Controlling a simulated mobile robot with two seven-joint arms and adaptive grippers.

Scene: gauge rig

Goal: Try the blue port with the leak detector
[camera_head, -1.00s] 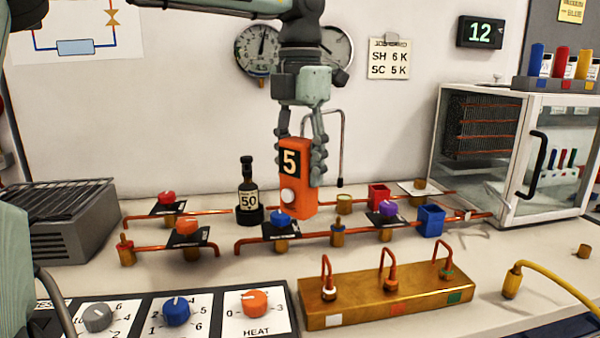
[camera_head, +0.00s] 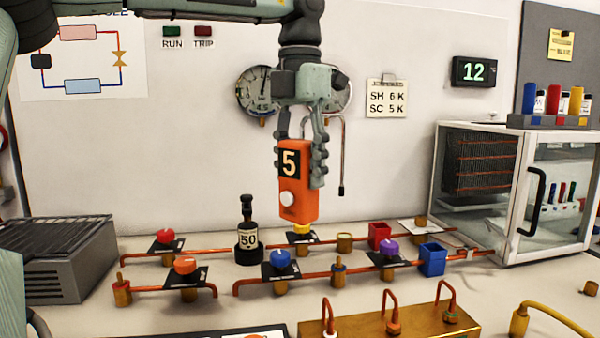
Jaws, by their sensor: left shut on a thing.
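My left gripper (camera_head: 320,160) is shut on an orange handheld device (camera_head: 297,205) marked 5, which I take to be the leak detector. It is upright with a white round button. A thin grey bent probe (camera_head: 342,165) hangs at its right, tip down. The device appears in front of or above a yellow knob (camera_head: 302,232). I see a blue valve knob (camera_head: 281,258) and an open blue box (camera_head: 432,260) on the pipework; which one, if either, is the blue port I cannot tell. My right gripper is out of view.
Copper pipes with red (camera_head: 166,237), orange (camera_head: 186,264) and purple (camera_head: 388,247) knobs cross the bench. A black bottle (camera_head: 248,240) stands left of the device. A brass block (camera_head: 440,331) with hooked tubes is in front. A glass cabinet (camera_head: 470,215) stands right.

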